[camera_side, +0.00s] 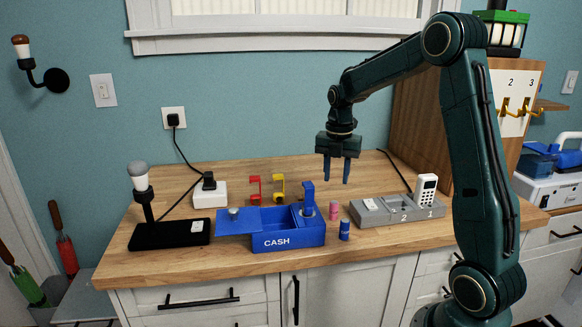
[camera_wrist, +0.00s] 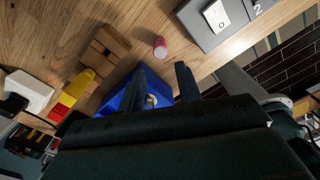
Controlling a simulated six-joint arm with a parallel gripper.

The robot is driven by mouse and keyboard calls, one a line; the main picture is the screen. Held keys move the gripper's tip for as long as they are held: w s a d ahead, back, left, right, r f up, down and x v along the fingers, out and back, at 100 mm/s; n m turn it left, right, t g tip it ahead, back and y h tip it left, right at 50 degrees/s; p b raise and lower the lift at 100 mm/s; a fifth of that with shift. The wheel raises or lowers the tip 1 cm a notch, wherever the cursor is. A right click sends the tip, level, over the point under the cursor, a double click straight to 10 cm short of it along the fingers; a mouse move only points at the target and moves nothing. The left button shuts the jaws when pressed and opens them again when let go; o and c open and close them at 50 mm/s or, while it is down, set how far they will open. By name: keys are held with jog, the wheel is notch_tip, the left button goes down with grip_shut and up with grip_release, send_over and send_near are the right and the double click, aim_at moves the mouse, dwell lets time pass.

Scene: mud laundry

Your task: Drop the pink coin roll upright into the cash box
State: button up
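The pink coin roll (camera_side: 333,210) stands on the wooden counter just right of the cash box. In the wrist view the pink roll (camera_wrist: 160,47) shows beyond my fingertips, apart from them. The blue cash box (camera_side: 277,241), marked CASH, has its flat lid (camera_side: 238,221) with a silver knob out to the left, and a compartment shows open. A blue upright piece with a silver round part is at its right end. Part of the box (camera_wrist: 130,97) shows behind my fingers in the wrist view. My gripper (camera_side: 337,170) is open and empty, pointing down above the counter behind the roll.
A blue roll (camera_side: 344,230) stands by the box's right front corner. A grey numbered holder (camera_side: 400,212) stands right. Red (camera_side: 255,187) and yellow (camera_side: 279,186) pieces stand behind the box. A black lamp base (camera_side: 168,235) stands left.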

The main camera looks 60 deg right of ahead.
aim_at(334, 202)
jog(key=shift+f, duration=0.1)
jog(key=shift+f, duration=3.85)
jog(key=c, duration=0.6)
jog(key=shift+r, duration=0.25)
jog(key=shift+r, duration=2.75)
